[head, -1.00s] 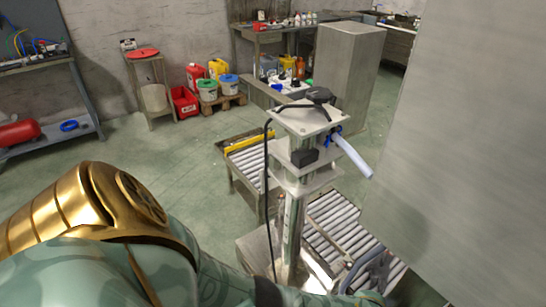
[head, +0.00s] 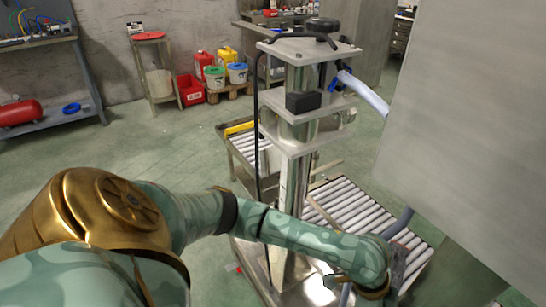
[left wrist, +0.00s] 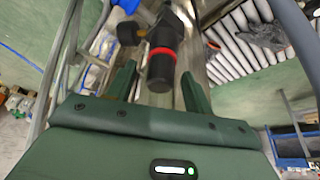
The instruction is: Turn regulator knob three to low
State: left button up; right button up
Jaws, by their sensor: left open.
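In the left wrist view a black cylinder with a red ring (left wrist: 161,66) points toward my left gripper (left wrist: 158,70). It looks like a regulator knob, but I see no number or setting mark on it. The two green fingers are open, one on each side of its near end, with gaps showing. A dark round part (left wrist: 130,33) sits beside the knob's upper end. In the head view my left arm reaches in front of the column machine (head: 300,110); its fingers and the knob cannot be made out there. My right gripper is out of view.
A roller conveyor (head: 350,205) lies behind my left forearm. A large grey panel (head: 460,140) blocks the right side. A blue-ended hose (head: 362,90) sticks out from the column. Open green floor (head: 150,150) lies to the left. Buckets and a red crate (head: 191,88) stand at the back.

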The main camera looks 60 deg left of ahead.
pick_arm(q)
jog(key=p+v, duration=0.9)
jog(key=v, duration=0.8)
jog(key=s+d+f+t, duration=0.2)
jog(key=s+d+t, duration=0.2)
jog(key=d, duration=0.3)
jog(key=s+a+f+n+y, duration=0.45)
jog(key=s+a+f, duration=0.3)
jog(key=a, duration=0.25)
jog(key=s+a+f+n+g, duration=0.1)
jog(key=s+f, duration=0.4)
jog(key=f, duration=0.3)
jog(key=s+a+f+g+p, duration=0.1)
jog(key=s+a+f, duration=0.1)
jog(key=s+f, duration=0.4)
notch_tip(320, 180, down, 3)
jog(key=shift+r+n+g+y+p, duration=0.1)
jog(key=shift+n+g+y+p, duration=0.2)
jog(key=shift+n+g+y, duration=0.1)
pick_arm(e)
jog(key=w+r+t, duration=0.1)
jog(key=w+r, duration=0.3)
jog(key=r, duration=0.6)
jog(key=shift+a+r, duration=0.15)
pick_arm(q)
jog(key=shift+c, duration=0.2)
